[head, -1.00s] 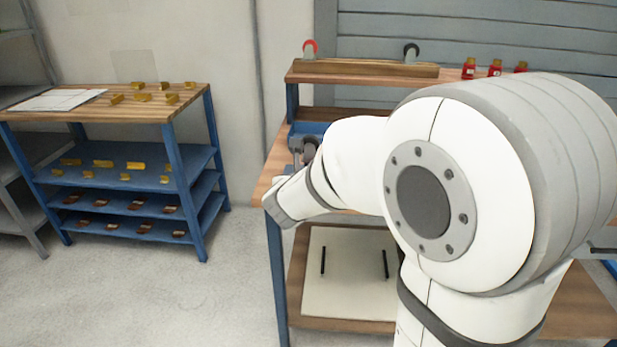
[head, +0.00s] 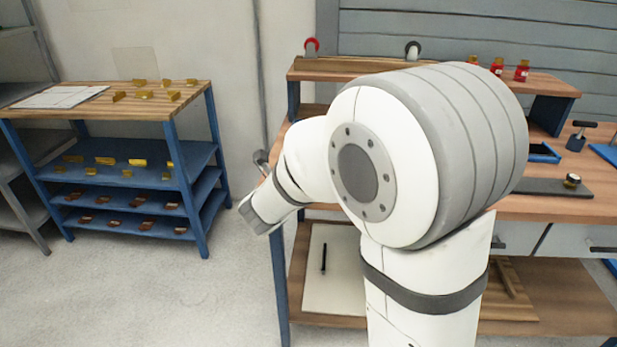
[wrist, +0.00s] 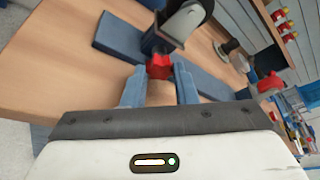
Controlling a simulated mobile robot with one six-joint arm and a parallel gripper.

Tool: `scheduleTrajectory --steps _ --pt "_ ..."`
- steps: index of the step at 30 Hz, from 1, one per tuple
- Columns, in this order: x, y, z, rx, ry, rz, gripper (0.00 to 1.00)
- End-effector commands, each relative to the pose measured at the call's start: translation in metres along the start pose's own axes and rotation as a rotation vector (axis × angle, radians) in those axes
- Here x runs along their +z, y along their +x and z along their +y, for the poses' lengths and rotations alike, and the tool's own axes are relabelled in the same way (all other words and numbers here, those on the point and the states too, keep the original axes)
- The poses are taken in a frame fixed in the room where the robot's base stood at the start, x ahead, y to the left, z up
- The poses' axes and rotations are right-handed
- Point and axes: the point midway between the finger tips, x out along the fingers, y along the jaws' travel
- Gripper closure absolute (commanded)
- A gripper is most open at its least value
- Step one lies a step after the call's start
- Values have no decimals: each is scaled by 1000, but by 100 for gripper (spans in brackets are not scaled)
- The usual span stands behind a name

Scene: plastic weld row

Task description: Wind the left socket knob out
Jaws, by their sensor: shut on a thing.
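A red knob (wrist: 160,67) shows in the wrist view, below a dark bracket with a black and grey round part (wrist: 185,18). My gripper (wrist: 160,76) is shut on this knob, with one blue-grey finger on each side. In the head view my arm hides the fingertips and the knob. A small grey part (head: 262,160) shows past my arm at the bench's left edge; I cannot tell what it belongs to. A second red knob (wrist: 268,82) stands to the right in the wrist view, apart from my gripper.
The wooden bench (head: 545,207) carries a raised shelf with red bottles (head: 497,67) and two wheel-like items. A dark plate with a small knob (head: 572,181) lies at the right. A blue rack (head: 190,150) with yellow pieces stands at the left. Floor between is clear.

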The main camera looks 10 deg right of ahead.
Motion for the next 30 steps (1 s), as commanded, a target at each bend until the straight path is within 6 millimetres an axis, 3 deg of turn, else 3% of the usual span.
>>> scheduleTrajectory --steps 14,15,23,30 --pt "0 0 1 -5 -16 0 97" --pt "0 0 1 -5 -16 0 73" --pt "0 0 1 -4 -15 0 52" --pt "0 0 2 -2 -16 0 52"
